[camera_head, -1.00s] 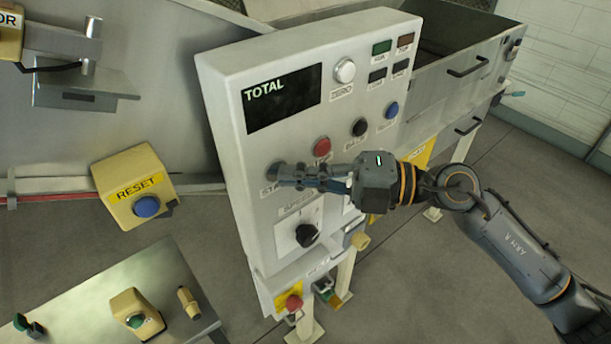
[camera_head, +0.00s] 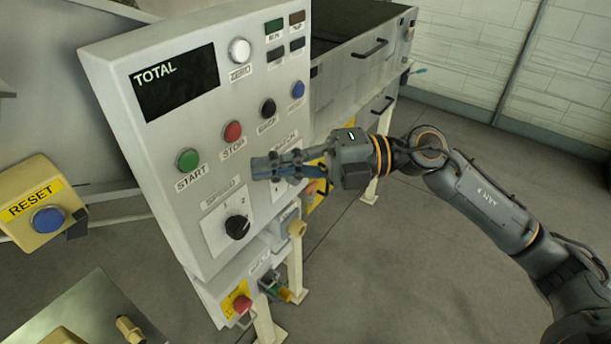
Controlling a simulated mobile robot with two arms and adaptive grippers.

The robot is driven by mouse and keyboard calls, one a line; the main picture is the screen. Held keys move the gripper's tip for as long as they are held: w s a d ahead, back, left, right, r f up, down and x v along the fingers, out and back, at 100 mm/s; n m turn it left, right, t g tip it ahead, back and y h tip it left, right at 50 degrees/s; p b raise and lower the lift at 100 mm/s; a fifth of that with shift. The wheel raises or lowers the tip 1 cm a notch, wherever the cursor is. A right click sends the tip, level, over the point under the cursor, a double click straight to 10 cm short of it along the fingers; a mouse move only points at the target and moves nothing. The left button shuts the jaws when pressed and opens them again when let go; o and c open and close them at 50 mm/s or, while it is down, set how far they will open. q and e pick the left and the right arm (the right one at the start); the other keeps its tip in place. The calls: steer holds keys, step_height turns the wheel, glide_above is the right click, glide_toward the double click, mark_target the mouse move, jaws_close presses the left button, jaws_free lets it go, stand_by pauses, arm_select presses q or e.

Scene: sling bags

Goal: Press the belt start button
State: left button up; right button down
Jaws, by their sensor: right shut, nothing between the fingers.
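The green START button (camera_head: 188,160) sits on the left part of the grey control panel (camera_head: 150,125), above its START label, and is fully in view. My right gripper (camera_head: 256,169) is shut and empty. Its fingertips are in front of the panel, to the right of the START button and above the speed knob (camera_head: 238,227). In the picture they are clearly apart from the button. The gripper hides part of the panel's lower right side. My left gripper does not show.
A red STOP button (camera_head: 233,132), a black button (camera_head: 268,108), a blue button (camera_head: 298,90) and a white ZERO button (camera_head: 239,51) share the panel. A yellow RESET box (camera_head: 32,205) stands at the left. A red button (camera_head: 242,304) is below. Floor at the right is clear.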

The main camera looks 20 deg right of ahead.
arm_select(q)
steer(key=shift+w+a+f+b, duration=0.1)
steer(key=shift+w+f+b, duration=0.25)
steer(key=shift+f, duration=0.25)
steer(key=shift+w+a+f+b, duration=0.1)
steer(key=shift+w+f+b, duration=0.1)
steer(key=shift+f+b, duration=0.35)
arm_select(e)
steer(key=d, duration=0.2)
steer(key=s+d, duration=0.1)
steer(key=d, duration=0.1)
steer(key=shift+d, duration=0.15)
steer(key=shift+s+r, duration=0.1)
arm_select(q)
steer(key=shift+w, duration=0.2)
